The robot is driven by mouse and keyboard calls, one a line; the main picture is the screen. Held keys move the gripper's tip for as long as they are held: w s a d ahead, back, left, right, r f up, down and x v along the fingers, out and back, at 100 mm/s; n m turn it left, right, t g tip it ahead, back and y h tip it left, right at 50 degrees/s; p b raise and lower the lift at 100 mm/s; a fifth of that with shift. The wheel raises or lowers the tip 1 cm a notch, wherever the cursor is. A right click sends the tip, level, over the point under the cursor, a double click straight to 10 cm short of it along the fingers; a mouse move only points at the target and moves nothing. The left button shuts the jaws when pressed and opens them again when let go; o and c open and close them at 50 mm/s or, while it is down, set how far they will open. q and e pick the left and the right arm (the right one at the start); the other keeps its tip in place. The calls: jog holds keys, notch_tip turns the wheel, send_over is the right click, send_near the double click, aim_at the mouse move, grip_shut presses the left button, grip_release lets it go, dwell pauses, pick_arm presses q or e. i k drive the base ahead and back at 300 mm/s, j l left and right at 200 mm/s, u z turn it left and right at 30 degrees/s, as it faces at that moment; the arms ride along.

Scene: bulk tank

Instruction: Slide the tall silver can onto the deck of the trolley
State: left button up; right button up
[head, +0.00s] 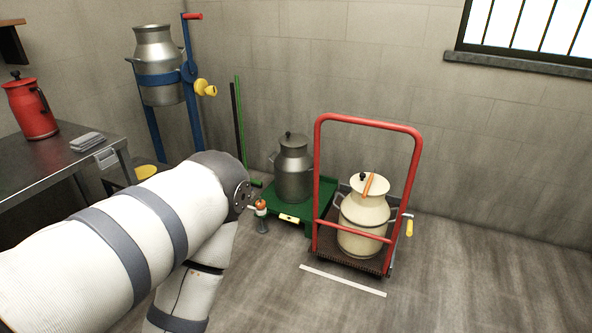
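A dull grey metal can (293,172) with a lid and knob stands upright on a low green platform (322,190). A brighter silver can (155,50), open-necked with no lid seen, hangs in a blue stand (193,105) at the back left. I cannot tell for sure which is the tall silver can. The trolley (367,124) has a red hoop handle and a low dark deck (330,249), right beside the green platform. A cream can (363,220) with an orange item on its lid stands on the deck. Neither gripper shows; one arm of mine fills the lower left.
A steel table (60,160) at left bears a red jug (31,107) and a folded grey cloth (87,142). A small orange-topped object (262,214) stands before the green platform. A white strip (342,280) marks the floor before the trolley. Floor at right is clear.

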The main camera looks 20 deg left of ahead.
aim_at(294, 166)
jog(key=i+j+u, duration=0.2)
jog(key=i+j, duration=0.2)
jog(key=i+j+u, duration=0.2)
jog(key=i+j, duration=0.15)
jog(key=i, duration=0.15)
jog(key=i+j+u, duration=0.25)
jog(key=i, duration=0.2)
jog(key=i+j+u, duration=0.2)
jog(key=i, duration=0.3)
jog(key=i+u, duration=0.3)
jog(key=i, duration=0.9)
